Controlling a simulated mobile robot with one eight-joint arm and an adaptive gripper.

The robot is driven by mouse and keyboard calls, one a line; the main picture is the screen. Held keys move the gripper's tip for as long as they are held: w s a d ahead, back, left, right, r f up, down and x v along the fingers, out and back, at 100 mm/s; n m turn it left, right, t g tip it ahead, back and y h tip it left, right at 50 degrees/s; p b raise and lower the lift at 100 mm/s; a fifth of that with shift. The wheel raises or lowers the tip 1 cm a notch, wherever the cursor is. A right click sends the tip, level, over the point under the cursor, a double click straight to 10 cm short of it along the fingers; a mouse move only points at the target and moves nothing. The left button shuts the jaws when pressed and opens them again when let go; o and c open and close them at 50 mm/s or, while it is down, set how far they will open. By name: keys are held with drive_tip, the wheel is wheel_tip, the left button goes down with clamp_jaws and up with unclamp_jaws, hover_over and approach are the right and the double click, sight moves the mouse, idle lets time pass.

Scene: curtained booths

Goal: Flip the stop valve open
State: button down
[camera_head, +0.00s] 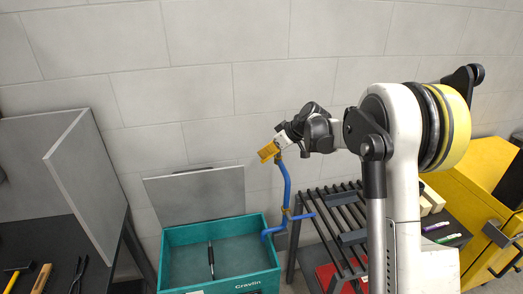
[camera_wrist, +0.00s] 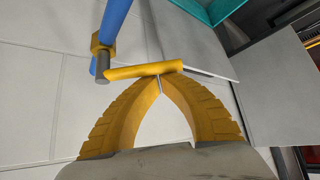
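The stop valve has a brass-coloured body (camera_wrist: 102,45) on a blue pipe and a yellow lever handle (camera_wrist: 140,71). In the wrist view the lever lies across the picture, roughly crosswise to the pipe. My gripper (camera_wrist: 160,82) has yellow ribbed fingers that come together at their tips, right at the lever's near side. I see nothing held between them; whether the tips touch the lever I cannot tell. In the head view my gripper (camera_head: 268,151) is at the top of the blue pipe (camera_head: 284,185), and the valve is hard to make out there.
A teal open box (camera_head: 222,283) with a raised grey lid stands below left of the pipe. A dark slatted rack (camera_head: 335,225) is to the right, and a yellow cabinet (camera_head: 470,225) farther right. A dark table with tools (camera_head: 45,277) is at left. The grey wall is close behind.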

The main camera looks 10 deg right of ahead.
sight(268, 159)
drive_tip(key=s+d+n+g+y, duration=0.1)
drive_tip(key=n, duration=0.2)
drive_tip(key=shift+s+d+g, duration=0.1)
drive_tip(key=shift+s+g, duration=0.1)
drive_tip(key=shift+g, duration=0.1)
drive_tip(key=s+d+n+g+y, duration=0.1)
drive_tip(key=n, duration=0.1)
drive_tip(key=shift+s+d+n+g, duration=0.1)
drive_tip(key=shift+n+g, duration=0.2)
drive_tip(key=shift+s+d, duration=0.3)
drive_tip(key=shift+d, duration=0.3)
drive_tip(key=shift+s+d, duration=0.3)
drive_tip(key=shift+d, duration=0.25)
drive_tip(key=shift+a, duration=0.1)
